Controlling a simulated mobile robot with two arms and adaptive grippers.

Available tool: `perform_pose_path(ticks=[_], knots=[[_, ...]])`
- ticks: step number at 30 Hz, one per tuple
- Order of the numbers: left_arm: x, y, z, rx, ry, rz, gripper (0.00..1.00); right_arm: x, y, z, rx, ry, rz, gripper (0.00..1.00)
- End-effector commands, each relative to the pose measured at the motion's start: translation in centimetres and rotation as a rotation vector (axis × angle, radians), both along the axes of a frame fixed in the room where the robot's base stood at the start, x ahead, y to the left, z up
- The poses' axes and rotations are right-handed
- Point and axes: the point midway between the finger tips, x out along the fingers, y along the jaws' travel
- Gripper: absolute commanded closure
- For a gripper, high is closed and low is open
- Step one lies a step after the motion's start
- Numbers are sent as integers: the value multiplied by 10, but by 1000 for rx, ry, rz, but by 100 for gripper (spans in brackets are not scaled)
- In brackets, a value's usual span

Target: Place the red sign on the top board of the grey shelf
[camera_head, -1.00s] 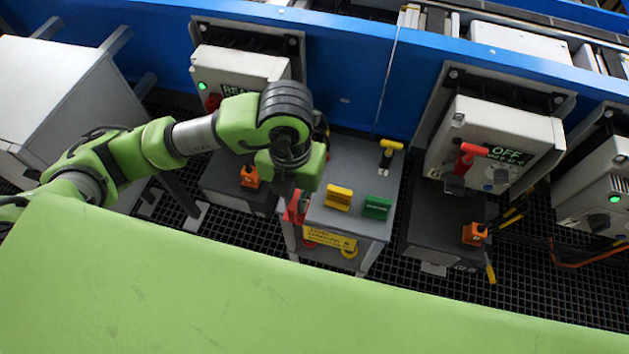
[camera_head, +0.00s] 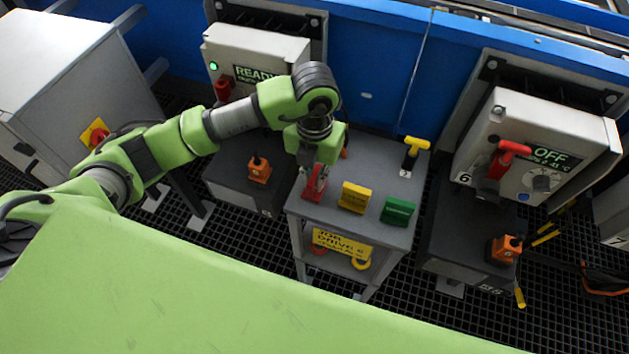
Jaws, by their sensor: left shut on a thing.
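The red sign (camera_head: 314,187) is at the left part of the top board of the grey shelf (camera_head: 375,236). My left gripper (camera_head: 318,172) points down and is shut on the red sign, covering part of it. I cannot tell whether the sign's lower edge touches the board. A yellow sign (camera_head: 354,198) and a green sign (camera_head: 397,211) stand on the same board to the right of the red one. My right gripper is not in view.
A black device with a yellow handle (camera_head: 414,150) stands at the board's back right. Grey boxes with orange parts (camera_head: 259,169) (camera_head: 505,250) flank the shelf.

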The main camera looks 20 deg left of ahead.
Motion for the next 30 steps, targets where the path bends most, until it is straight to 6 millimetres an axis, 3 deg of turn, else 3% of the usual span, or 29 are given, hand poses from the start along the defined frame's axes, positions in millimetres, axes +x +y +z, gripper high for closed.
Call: perform_pose_path(ticks=[10, 12, 13, 24, 30], knots=[[0, 0, -3, 0, -2, 0, 100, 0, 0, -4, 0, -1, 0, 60], [0, 0, -2, 0, -1, 1, 74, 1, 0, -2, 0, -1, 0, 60], [0, 0, -2, 0, -1, 1, 73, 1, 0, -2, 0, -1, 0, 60], [0, 0, -1, 0, -1, 1, 73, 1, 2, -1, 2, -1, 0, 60], [1, 0, 15, 0, -2, 0, 73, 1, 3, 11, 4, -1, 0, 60]])
